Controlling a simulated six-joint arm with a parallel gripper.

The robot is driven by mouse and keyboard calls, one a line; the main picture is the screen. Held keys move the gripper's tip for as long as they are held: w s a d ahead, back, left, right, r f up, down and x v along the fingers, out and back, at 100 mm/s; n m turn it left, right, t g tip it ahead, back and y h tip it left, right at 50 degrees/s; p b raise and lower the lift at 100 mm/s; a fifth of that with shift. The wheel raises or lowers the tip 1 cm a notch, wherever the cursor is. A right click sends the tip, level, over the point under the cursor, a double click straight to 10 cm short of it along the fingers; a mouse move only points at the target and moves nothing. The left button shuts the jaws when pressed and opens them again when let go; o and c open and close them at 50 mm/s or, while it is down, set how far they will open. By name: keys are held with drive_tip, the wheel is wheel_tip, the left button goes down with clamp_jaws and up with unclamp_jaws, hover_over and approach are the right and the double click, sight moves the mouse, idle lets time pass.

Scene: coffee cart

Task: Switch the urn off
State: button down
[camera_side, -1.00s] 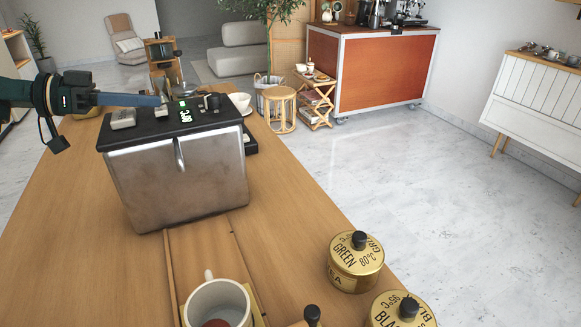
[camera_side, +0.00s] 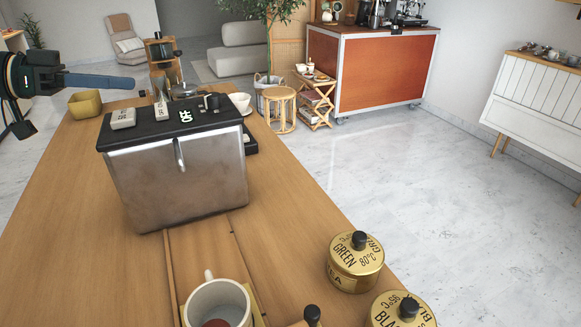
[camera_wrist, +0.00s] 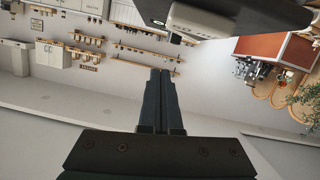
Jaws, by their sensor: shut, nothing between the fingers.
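The urn (camera_side: 178,185) is a boxy metal body with a black top, standing on the wooden counter. Its top carries a display (camera_side: 185,116) that reads OFF, two pale rocker-like blocks (camera_side: 123,118) and a dark knob. A small tap is on its front. My gripper (camera_side: 132,83) is shut and empty, up and to the left of the urn's top, apart from it. In the wrist view my shut fingers (camera_wrist: 157,75) point at the room, and the urn's dark top edge with a pale block (camera_wrist: 195,20) shows at the top.
A yellow box (camera_side: 85,104) stands on the counter behind the urn. A white cup (camera_side: 239,101) is at its back right. A mug (camera_side: 217,303) and gold tea tins (camera_side: 356,266) stand at the front. The counter left of the urn is clear.

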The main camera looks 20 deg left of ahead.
drive_tip(key=v, duration=0.6)
drive_tip(key=shift+s, duration=0.4)
drive_tip(key=shift+r, duration=0.1)
